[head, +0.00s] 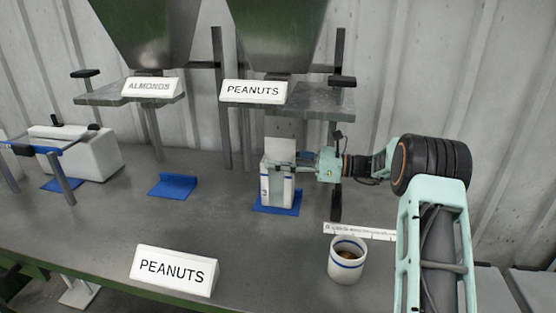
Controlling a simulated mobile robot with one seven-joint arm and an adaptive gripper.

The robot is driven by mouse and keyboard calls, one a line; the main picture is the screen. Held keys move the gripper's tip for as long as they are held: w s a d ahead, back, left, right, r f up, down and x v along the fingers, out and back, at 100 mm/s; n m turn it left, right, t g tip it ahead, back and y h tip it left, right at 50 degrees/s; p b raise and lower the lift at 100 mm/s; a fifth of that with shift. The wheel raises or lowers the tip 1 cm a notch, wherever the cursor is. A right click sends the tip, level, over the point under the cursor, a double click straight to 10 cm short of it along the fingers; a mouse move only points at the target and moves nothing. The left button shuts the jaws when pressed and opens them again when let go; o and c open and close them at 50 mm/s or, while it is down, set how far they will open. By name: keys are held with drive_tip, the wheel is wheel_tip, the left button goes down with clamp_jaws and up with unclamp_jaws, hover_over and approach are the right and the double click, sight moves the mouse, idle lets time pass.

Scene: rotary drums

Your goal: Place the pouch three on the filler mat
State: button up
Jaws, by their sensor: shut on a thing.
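A white open-topped pouch (270,187) with grey-blue sides is upright at the blue mat under the peanuts hopper. I cannot tell whether its base touches the mat. The blue mat (291,209) shows around the pouch's base. My gripper (300,163) comes in from the right and is shut on the upper right part of the pouch. The fingers are small here and partly hidden by the pouch. Any number on the pouch is too small to read.
Two metal hoppers, with an ALMONDS sign (152,87) and a PEANUTS sign (254,92), hang above the grey table. A second blue mat (173,186) is empty. A white cup (347,260) with brown contents and a front PEANUTS sign (174,270) stand nearer.

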drive_tip(key=shift+f, duration=0.1)
drive_tip(key=o, duration=1.6)
drive_tip(key=shift+o, duration=0.2)
drive_tip(key=shift+d, duration=0.15)
drive_tip(key=s+d, duration=0.2)
drive_tip(key=d, duration=0.9)
drive_tip(key=shift+s+d, duration=0.15)
drive_tip(key=shift+d, duration=0.1)
